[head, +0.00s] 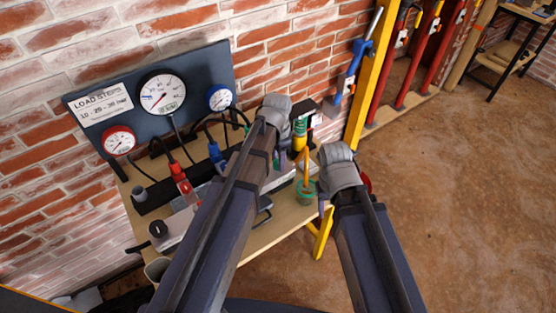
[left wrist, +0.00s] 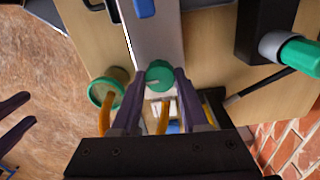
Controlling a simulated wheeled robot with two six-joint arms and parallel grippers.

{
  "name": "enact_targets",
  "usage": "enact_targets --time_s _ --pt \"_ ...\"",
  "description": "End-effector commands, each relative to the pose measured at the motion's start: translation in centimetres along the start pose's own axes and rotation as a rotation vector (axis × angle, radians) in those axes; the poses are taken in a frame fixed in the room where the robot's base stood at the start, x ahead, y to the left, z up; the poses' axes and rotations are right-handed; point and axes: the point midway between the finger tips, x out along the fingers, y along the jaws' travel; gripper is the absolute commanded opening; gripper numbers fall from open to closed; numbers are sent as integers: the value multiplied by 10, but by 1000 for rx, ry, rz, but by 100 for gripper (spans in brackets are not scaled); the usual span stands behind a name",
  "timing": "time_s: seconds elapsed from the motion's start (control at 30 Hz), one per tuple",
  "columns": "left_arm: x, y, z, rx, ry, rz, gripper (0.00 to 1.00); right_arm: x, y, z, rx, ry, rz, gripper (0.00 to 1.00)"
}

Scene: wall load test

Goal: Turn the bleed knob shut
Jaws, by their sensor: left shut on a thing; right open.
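A round green knob (left wrist: 158,73) with a pale mark sits on a grey block (left wrist: 158,35) in the left wrist view. My left gripper (left wrist: 158,84) has its two purple fingers on either side of the knob, shut on it. In the head view, my left arm hides the knob, and only a little of my left gripper (head: 281,159) shows. My right gripper (left wrist: 16,117) shows at the left edge of the left wrist view, with its fingers apart and empty, away from the knob. In the head view, it is mostly hidden behind my right wrist.
A green-rimmed cup (left wrist: 94,94) stands beside the block on the bench (head: 258,240). Behind, a gauge panel (head: 204,72) carries several dials. A red coupling (head: 180,178) and a green-and-black cylinder (head: 299,130) are close by. Open floor (head: 455,190) lies right.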

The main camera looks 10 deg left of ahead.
Motion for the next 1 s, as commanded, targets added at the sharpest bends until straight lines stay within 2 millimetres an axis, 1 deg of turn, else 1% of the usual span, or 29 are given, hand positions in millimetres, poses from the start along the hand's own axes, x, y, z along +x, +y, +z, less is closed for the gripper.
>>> enact_targets --time_s 0.3,0.77,0.8,1.0 --pt "0 0 0 82 -1 0 0 0 0 0 0 0 0 50" --pt "0 0 0 93 -1 0 0 0 0 0 0 0 0 50" --pt "0 0 0 93 -1 0 46 0 0 0 0 0 0 50" --pt "0 0 0 91 -1 0 69 0 0 0 0 0 0 50"
